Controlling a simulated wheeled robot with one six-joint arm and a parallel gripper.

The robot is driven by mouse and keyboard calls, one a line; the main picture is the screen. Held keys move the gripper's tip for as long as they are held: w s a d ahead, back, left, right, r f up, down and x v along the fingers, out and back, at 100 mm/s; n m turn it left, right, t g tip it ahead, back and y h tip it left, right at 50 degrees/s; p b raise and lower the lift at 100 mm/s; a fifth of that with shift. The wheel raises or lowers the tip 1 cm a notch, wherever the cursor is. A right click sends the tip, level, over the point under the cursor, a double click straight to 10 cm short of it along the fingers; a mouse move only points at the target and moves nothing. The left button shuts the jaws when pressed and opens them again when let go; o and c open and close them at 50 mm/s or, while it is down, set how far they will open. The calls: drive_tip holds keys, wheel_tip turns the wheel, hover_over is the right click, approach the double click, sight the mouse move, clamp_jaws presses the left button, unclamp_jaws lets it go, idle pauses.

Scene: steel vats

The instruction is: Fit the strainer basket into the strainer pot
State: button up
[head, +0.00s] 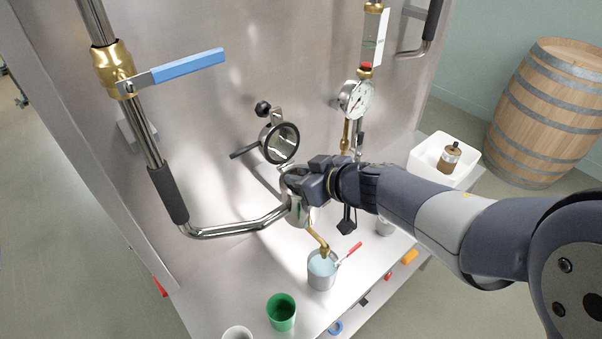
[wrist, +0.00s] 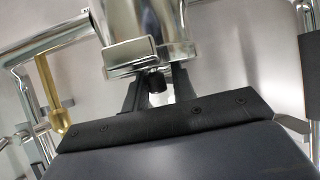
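The steel strainer pot (head: 298,214) sits in the pipe line at the front of the vat, its round hinged lid (head: 281,143) swung up and open. My gripper (head: 295,180) is at the pot's mouth and covers much of it. In the wrist view, a shiny steel body with a bracket (wrist: 130,55) stands just beyond my gripper (wrist: 160,85). Its two dark fingers are spread at their bases with a black knob (wrist: 156,83) showing between them. Their tips are hidden behind the steel. I cannot make out the strainer basket, or whether the fingers hold it.
A blue-handled valve (head: 188,66) and bent steel pipe (head: 235,229) are at left. A pressure gauge (head: 357,99) stands behind.

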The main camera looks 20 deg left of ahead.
drive_tip(key=shift+w+r, duration=0.1)
drive_tip(key=shift+r, duration=0.05)
drive_tip(key=shift+d+r+p, duration=0.3)
drive_tip(key=shift+d+r, duration=0.1)
drive_tip(key=shift+d, duration=0.05)
drive_tip(key=p+v, duration=0.2)
drive_tip(key=v, duration=0.9)
drive_tip(key=shift+p, duration=0.4)
drive_tip(key=b+x, duration=0.3)
drive_tip(key=x, duration=0.8)
drive_tip(key=shift+a+f, duration=0.15)
drive_tip(key=shift+f, duration=0.1)
drive_tip(key=r+p, duration=0.2)
drive_tip(key=r, duration=0.1)
drive_tip(key=shift+a+r, duration=0.2)
drive_tip(key=shift+r, duration=0.6)
